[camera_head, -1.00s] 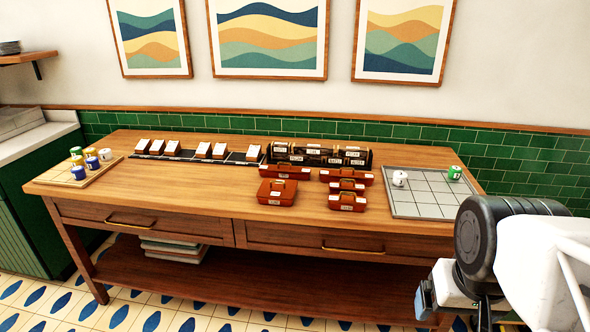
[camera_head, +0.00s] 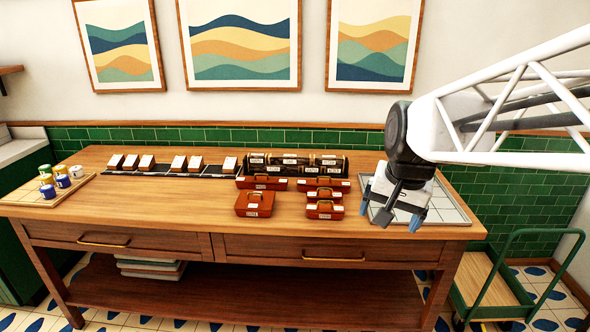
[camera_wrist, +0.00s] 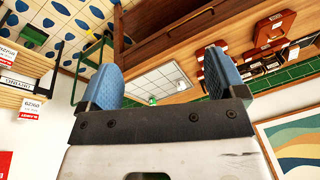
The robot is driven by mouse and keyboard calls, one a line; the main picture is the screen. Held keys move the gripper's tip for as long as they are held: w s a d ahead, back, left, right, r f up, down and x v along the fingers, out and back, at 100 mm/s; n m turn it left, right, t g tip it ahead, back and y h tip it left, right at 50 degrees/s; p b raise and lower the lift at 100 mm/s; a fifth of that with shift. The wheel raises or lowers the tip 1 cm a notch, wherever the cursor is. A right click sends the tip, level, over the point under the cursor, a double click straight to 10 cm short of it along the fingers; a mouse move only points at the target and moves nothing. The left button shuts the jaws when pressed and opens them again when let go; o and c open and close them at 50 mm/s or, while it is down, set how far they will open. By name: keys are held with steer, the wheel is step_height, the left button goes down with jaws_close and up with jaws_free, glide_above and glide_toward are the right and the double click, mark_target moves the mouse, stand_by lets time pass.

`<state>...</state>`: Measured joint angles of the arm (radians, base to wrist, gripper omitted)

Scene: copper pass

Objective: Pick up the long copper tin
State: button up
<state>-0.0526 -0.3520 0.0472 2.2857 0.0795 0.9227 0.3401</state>
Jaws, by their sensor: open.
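Several copper-red tins with handles and white labels sit on the middle right of the wooden table. Two look long: a left one (camera_head: 262,183) and a right one (camera_head: 325,184), both along the front of a dark rack. A squarer tin (camera_head: 254,204) and two smaller tins, a back one (camera_head: 323,194) and a front one (camera_head: 324,210), stand nearer the front edge. I cannot tell for sure which is the long tin meant. My gripper (camera_head: 390,218) is open and empty, right of the tins, in front of the grey tray. Its blue fingers also show in the wrist view (camera_wrist: 164,78).
The grey grid tray (camera_head: 450,207) is partly hidden behind my gripper. The dark rack (camera_head: 290,164) holds labelled items behind the tins. A strip with white cards (camera_head: 178,165) lies to its left, and a board with small cans (camera_head: 40,193) at far left. A green cart (camera_head: 505,285) stands right.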

steer(key=w+a+r+m+y, duration=0.1)
steer(key=w+a+m, duration=0.15)
steer(key=w, duration=0.55)
steer(key=w+a+r+m, duration=0.1)
steer(key=w+a, duration=0.2)
steer(key=w, duration=0.6)
steer(key=m+y, duration=0.3)
steer(key=m, duration=0.7)
glide_above(259, 180)
steer(key=s+d, duration=0.2)
steer(key=d, duration=0.1)
steer(key=f, duration=2.1)
steer(key=shift+w+d+f, duration=0.15)
steer(key=shift+d+f, duration=0.05)
steer(key=shift+f, duration=0.1)
steer(key=shift+w+a+f+m, duration=0.2)
steer(key=shift+a+m, duration=0.05)
steer(key=shift+x, duration=1.3)
steer(key=shift+f, duration=0.15)
steer(key=shift+d+x, duration=0.2)
steer(key=shift+x, duration=2.3)
